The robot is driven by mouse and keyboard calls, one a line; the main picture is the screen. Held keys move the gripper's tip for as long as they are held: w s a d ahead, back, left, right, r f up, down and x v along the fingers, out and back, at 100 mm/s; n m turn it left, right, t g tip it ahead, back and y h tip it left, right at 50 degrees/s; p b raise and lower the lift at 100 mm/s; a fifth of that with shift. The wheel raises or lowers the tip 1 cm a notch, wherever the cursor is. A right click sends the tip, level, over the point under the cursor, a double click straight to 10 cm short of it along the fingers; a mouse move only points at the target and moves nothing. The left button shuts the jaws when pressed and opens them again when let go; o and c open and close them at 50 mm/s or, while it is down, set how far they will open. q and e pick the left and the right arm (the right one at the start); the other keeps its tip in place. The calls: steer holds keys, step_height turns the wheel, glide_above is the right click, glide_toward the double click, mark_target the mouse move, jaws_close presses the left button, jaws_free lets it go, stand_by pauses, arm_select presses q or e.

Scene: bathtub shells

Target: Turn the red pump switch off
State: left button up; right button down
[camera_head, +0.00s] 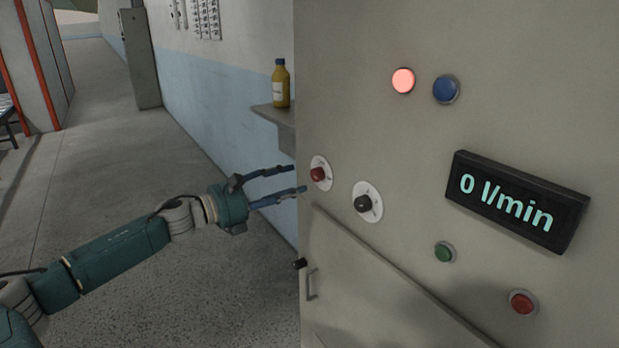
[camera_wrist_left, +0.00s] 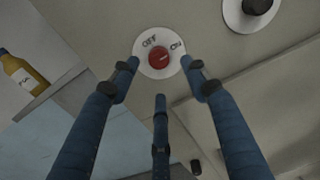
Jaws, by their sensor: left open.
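The red pump switch (camera_head: 317,174) is a round red knob on a white disc on the beige cabinet front. In the left wrist view the red switch (camera_wrist_left: 158,61) shows OFF and ON lettering on its disc. It seems turned toward the ON side, but its mark is too small to be sure. My left gripper (camera_head: 299,179) is open, its blue fingers pointing at the switch from the left. In the wrist view the left gripper (camera_wrist_left: 160,66) has two fingertips either side of the disc and a third below. Contact with the knob is not visible. My right gripper is not in view.
A black knob (camera_head: 363,204) on a white disc sits close right of the switch. The cabinet also has a lit red lamp (camera_head: 403,81), a blue lamp (camera_head: 446,89), a display (camera_head: 516,203) reading 0 l/min and a door handle (camera_head: 310,284). A yellow bottle (camera_head: 281,88) stands on a shelf behind.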

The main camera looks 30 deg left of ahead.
mark_target(313, 177)
arm_select(q)
steer(key=p+x, duration=0.1)
steer(key=x, duration=0.1)
steer(key=p+x, duration=0.1)
steer(key=x, duration=0.2)
steer(key=shift+w+r, duration=0.1)
steer(key=shift+r, duration=0.1)
steer(key=shift+w+d+f+p, duration=0.2)
steer(key=shift+w+p, duration=0.25)
steer(key=shift+w, duration=0.05)
steer(key=c, duration=1.1)
